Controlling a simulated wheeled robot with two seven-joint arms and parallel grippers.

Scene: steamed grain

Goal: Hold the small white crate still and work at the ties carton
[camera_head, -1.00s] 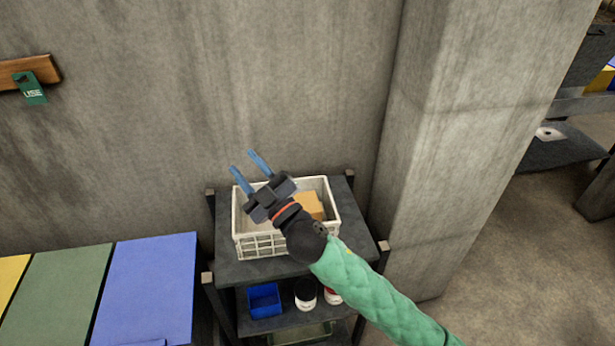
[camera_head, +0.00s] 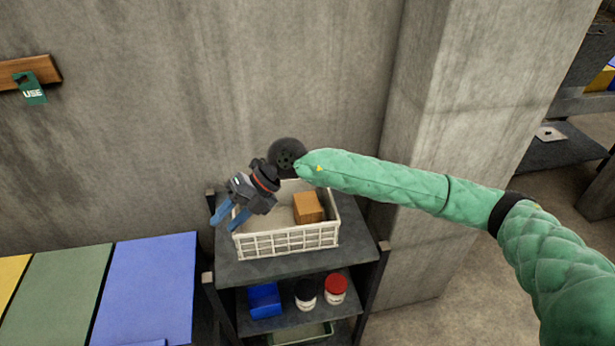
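The small white crate (camera_head: 287,243) stands upright on the top shelf of a dark rack. A brown carton (camera_head: 308,207) sits inside it toward the right; I take it for the ties carton, though no label can be read. My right gripper (camera_head: 224,221) has blue fingers that are spread apart with nothing between them. It points down and left at the crate's left side, over or beside the left wall; I cannot tell whether it touches. It hides the crate's left back corner. My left gripper does not show.
A concrete wall is behind and a pillar (camera_head: 455,130) to the right. Coloured panels (camera_head: 150,290) lie at the left.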

